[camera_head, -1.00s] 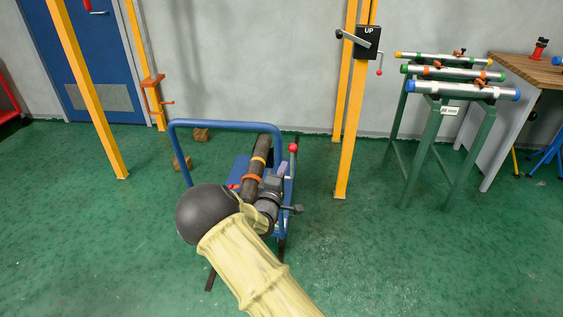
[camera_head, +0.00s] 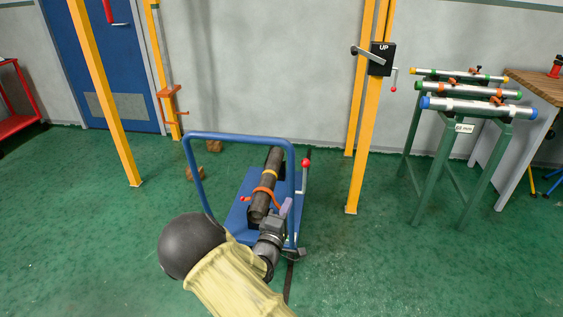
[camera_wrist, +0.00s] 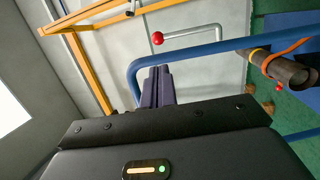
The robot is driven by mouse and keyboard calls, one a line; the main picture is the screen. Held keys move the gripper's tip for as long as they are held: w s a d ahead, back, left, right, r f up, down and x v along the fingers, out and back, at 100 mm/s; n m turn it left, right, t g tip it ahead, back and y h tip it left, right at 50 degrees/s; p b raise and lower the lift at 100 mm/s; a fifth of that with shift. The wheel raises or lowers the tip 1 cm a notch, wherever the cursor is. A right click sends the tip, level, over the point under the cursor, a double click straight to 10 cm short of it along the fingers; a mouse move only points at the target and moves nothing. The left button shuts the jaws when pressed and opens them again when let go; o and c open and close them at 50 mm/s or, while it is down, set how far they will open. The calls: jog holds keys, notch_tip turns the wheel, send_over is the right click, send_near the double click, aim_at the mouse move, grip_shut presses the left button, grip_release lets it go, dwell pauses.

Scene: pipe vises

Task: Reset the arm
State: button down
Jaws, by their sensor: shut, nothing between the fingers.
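My arm, in a yellowish sleeve, reaches up from the bottom of the head view. My gripper (camera_head: 286,207) is at its end, over the near part of a blue cart. In the wrist view my gripper (camera_wrist: 158,72) shows as two dark fingers side by side, shut with nothing between them. The fingers appear beside the blue rail of the cart in that view; I cannot tell whether they touch it. The arm is bent, with a black round joint at its left.
The blue cart (camera_head: 238,138) carries a dark pipe (camera_head: 272,172) with yellow and orange bands. A red-knobbed lever (camera_head: 305,163) stands at its right. A yellow post (camera_head: 365,140) with a crank and a green rack (camera_head: 446,150) of pipes stand right.

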jog(key=s+d+f+m+g+y, duration=0.3)
jog(key=s+d+m+g+y, duration=0.15)
jog(key=d+m+g, duration=0.3)
jog(key=s+d+r+m+g+y, duration=0.1)
jog(key=s+d+r+m+g, duration=0.15)
jog(key=s, duration=0.45)
jog(key=s+d+r+m+g+y, duration=0.1)
jog(key=s+r+g, duration=0.15)
jog(key=s, duration=0.45)
jog(key=s+d+r+m+g+y, duration=0.1)
jog(key=s+d+r+m+g, duration=0.15)
jog(key=s, duration=0.55)
notch_tip(320, 180, up, 24)
jog(key=p, duration=2.5)
jog(key=shift+w+a+g+p, duration=0.3)
jog(key=shift+a+g+p, duration=0.05)
jog(key=shift+g+p, duration=0.05)
jog(key=shift+f, duration=0.1)
